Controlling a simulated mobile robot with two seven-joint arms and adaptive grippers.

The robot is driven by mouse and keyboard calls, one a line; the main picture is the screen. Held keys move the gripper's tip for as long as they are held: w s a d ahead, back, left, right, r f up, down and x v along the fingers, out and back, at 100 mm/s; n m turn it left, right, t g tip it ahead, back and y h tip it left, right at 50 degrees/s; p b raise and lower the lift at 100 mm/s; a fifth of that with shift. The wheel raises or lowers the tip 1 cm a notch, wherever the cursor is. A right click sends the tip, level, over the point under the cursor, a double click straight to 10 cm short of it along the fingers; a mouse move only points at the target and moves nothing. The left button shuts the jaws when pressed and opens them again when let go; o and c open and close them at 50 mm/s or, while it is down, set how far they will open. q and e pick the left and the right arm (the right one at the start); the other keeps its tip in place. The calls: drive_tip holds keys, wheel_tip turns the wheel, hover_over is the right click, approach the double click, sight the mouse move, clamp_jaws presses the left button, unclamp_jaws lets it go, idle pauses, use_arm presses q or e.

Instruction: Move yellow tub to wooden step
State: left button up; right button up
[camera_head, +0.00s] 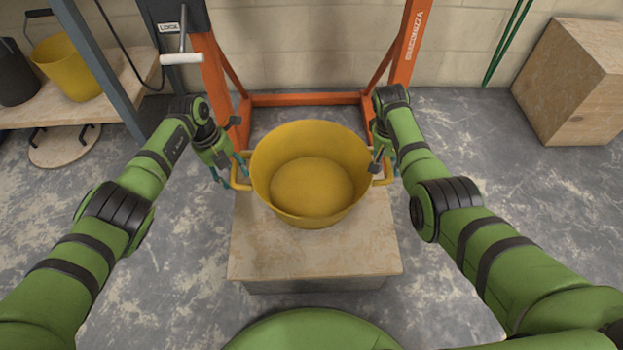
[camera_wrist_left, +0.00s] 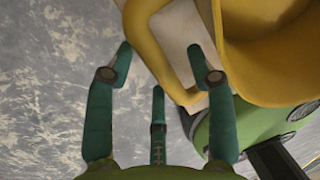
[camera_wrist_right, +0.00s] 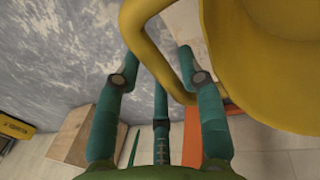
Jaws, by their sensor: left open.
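The large yellow tub (camera_head: 311,180) stands upright and empty on a low block with a pale wooden top (camera_head: 315,250), with a loop handle on each side. My left gripper (camera_head: 228,176) is open at the left handle (camera_wrist_left: 172,70), one finger on each side of it. My right gripper (camera_head: 383,152) is at the right handle (camera_wrist_right: 152,62). In the right wrist view the handle runs between its fingers, which are nearer together than the left ones; whether they grip it is unclear. The tub's underside is hidden.
An orange frame (camera_head: 305,99) stands behind the tub. A wooden box (camera_head: 572,85) is at the back right. A shelf at the left holds a smaller yellow bucket (camera_head: 68,68) and a dark one (camera_head: 14,80). Grey floor is clear on both sides.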

use_arm(q)
drive_tip(key=shift+f, duration=0.3)
use_arm(e)
drive_tip(key=shift+d+f, duration=0.1)
drive_tip(key=shift+f, duration=0.2)
use_arm(q)
drive_tip(key=c, duration=0.9)
use_arm(e)
clamp_jaws()
use_arm(q)
clamp_jaws()
drive_tip(key=shift+r, duration=0.1)
use_arm(e)
drive_tip(key=shift+r, duration=0.15)
